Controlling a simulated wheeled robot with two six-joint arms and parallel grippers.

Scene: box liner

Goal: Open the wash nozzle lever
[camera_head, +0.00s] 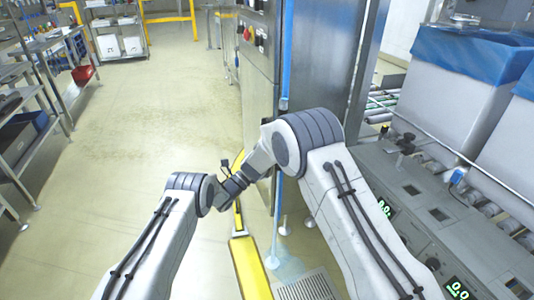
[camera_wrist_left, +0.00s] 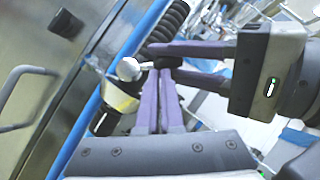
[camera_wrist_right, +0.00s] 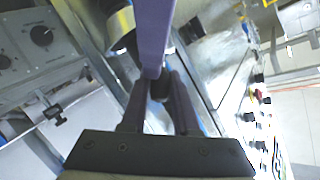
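The wash nozzle (camera_wrist_left: 121,97) hangs beside the steel machine, with a pale collar and a round metal knob (camera_wrist_left: 128,68). A black lever-like piece (camera_wrist_left: 165,62) juts out beside the knob. My right gripper (camera_wrist_left: 178,64) comes in from the right in the left wrist view, its two purple fingers spread above and below this piece; firm contact is unclear. My left gripper (camera_wrist_left: 157,78) has its fingers close together just under the same piece. In the right wrist view a purple left finger (camera_wrist_right: 155,35) crosses in front of the right fingertips (camera_wrist_right: 158,88). In the head view the right arm hides the nozzle.
A black coiled hose (camera_wrist_left: 168,20) and a blue pipe (camera_wrist_left: 85,130) run close beside the nozzle. The steel machine (camera_head: 325,60) stands behind. A conveyor console (camera_head: 400,180) with blue-lined boxes (camera_head: 465,50) is at right. Shelves (camera_head: 30,100) stand left; the floor between is clear.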

